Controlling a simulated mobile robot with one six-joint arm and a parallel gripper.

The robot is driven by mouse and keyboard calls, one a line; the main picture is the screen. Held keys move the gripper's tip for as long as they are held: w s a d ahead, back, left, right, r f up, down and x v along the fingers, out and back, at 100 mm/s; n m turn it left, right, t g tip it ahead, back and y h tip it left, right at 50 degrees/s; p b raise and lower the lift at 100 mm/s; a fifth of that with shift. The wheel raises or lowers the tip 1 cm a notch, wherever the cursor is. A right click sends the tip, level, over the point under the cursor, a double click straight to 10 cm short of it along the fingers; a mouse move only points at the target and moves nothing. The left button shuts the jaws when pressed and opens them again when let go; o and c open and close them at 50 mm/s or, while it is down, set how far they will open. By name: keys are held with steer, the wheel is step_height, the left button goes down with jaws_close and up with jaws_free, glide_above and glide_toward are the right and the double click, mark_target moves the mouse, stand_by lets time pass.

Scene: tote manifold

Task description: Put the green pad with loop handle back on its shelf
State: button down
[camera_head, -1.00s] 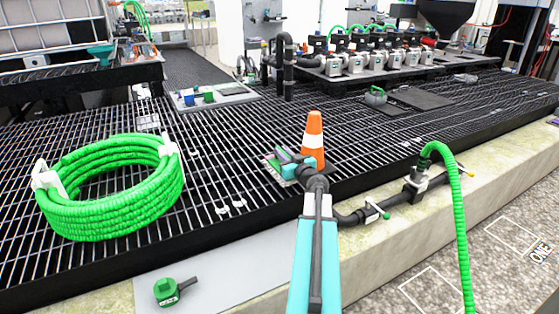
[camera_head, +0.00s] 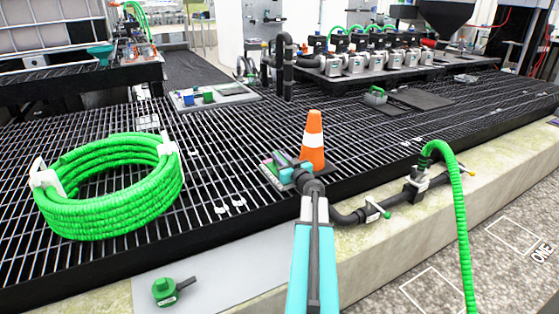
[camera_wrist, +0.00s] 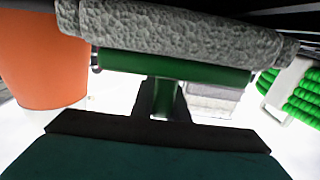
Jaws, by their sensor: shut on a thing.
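The green pad (camera_wrist: 180,64) fills the upper middle of the wrist view, with a rough grey face along its far side. Its green handle sits between the dark fingers of my gripper (camera_wrist: 163,98), which is shut on it. Most of the handle's loop is hidden by the fingers. In the head view my gripper (camera_head: 284,166) is just left of the orange cone, low over the black grating. The pad is too small and covered to make out clearly there. I cannot tell which spot is its shelf.
The orange cone (camera_head: 313,142) stands close to the right of my gripper; it also shows in the wrist view (camera_wrist: 42,62). A coiled green hose (camera_head: 110,205) lies at left. A black pipe with a valve (camera_head: 385,203) runs at front right. Grating behind is mostly clear.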

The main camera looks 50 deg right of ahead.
steer(key=shift+f, duration=0.15)
steer(key=c, duration=1.7)
jaws_free()
steer(key=shift+c, duration=0.2)
steer(key=shift+p+v, duration=0.5)
steer(key=shift+v, duration=5.55)
